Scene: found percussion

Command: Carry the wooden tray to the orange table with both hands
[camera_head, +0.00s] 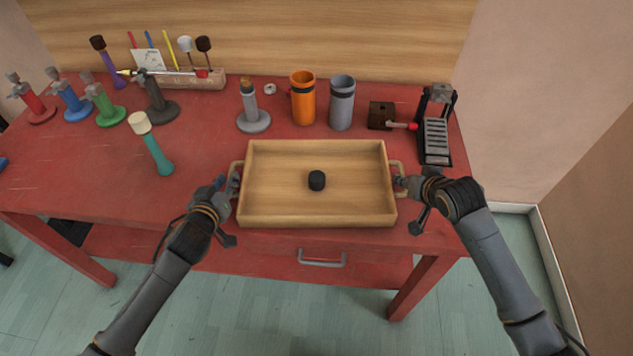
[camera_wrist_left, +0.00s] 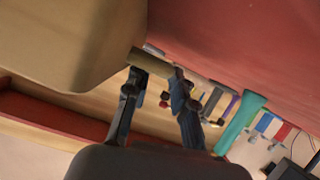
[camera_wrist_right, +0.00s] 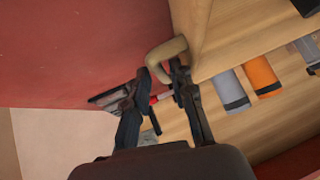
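The wooden tray (camera_head: 315,217) is level on the front of a red table. A small black cylinder (camera_head: 317,181) stands near its middle. My left gripper (camera_head: 231,184) is at the left handle, with its fingers on either side of it. In the left wrist view the handle (camera_wrist_left: 152,63) crosses near the fingertips (camera_wrist_left: 155,80). My right gripper (camera_head: 402,183) is at the right handle. In the right wrist view the looped handle (camera_wrist_right: 166,50) is at the fingertips (camera_wrist_right: 160,69). Whether the fingers press on the handles cannot be told. No orange table shows.
An orange cup (camera_head: 303,100), a grey cup (camera_head: 341,105) and a grey stand (camera_head: 254,122) are behind the tray. A black rack (camera_head: 436,140) is at the right. Open floor (camera_head: 270,310) lies in front.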

